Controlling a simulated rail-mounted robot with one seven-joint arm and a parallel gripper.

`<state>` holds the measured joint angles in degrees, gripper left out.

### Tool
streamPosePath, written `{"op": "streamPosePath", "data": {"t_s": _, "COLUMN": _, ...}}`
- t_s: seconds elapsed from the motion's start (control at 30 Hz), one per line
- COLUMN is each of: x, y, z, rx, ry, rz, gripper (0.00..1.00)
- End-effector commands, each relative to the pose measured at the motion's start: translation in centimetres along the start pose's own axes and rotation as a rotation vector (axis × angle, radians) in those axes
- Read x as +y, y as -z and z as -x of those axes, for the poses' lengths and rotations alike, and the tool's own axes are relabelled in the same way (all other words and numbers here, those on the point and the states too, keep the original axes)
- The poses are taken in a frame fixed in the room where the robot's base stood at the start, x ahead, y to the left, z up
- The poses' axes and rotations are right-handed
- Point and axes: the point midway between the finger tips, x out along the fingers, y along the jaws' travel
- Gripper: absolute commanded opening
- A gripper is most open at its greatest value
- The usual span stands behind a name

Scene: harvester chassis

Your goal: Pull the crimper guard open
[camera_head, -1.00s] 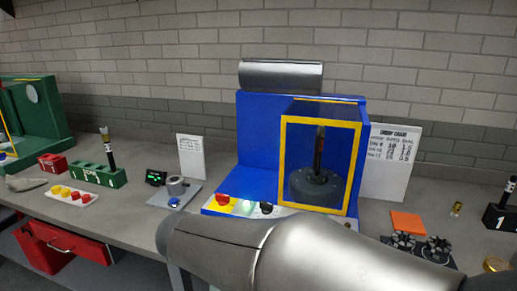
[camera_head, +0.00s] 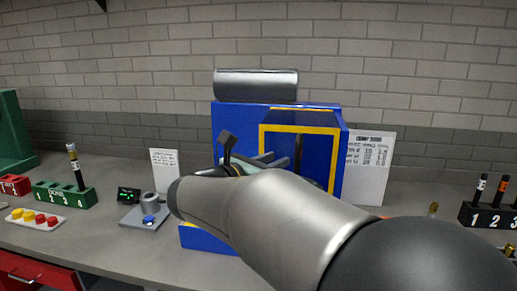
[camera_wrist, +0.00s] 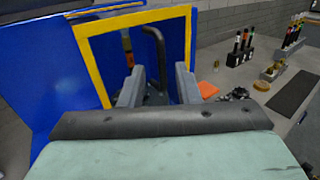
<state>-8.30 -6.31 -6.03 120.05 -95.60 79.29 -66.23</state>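The crimper is a blue machine (camera_head: 228,130) with a yellow-framed clear guard (camera_head: 298,128) on its front, which looks closed. The guard's yellow frame also shows in the wrist view (camera_wrist: 100,70). My gripper (camera_wrist: 158,88) points at the guard, and its two grey fingers are apart. A dark bent bar (camera_wrist: 160,50) appears between the fingers. I cannot tell whether it is a handle on the guard or whether the fingers touch it. In the head view my gripper (camera_head: 268,162) is in front of the guard, and my arm hides the machine's lower front.
A crimp chart (camera_head: 368,165) stands right of the crimper. A black numbered rack (camera_head: 488,216) is at the right. A small fixture (camera_head: 146,208), a green rack (camera_head: 65,196) and a tray of buttons (camera_head: 35,220) sit at the left. The bench front left of my arm is clear.

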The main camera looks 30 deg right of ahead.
Motion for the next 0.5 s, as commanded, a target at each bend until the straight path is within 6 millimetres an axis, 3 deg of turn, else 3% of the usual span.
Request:
{"op": "streamPosePath", "data": {"t_s": 0.3, "x": -0.1, "y": 0.0, "z": -6.6, "rx": 0.001, "ry": 0.004, "rz": 0.001, "gripper": 0.3}}
{"op": "streamPosePath", "data": {"t_s": 0.5, "x": 0.0, "y": 0.0, "z": -8.8, "rx": 0.002, "ry": 0.001, "rz": 0.0, "gripper": 0.3}}
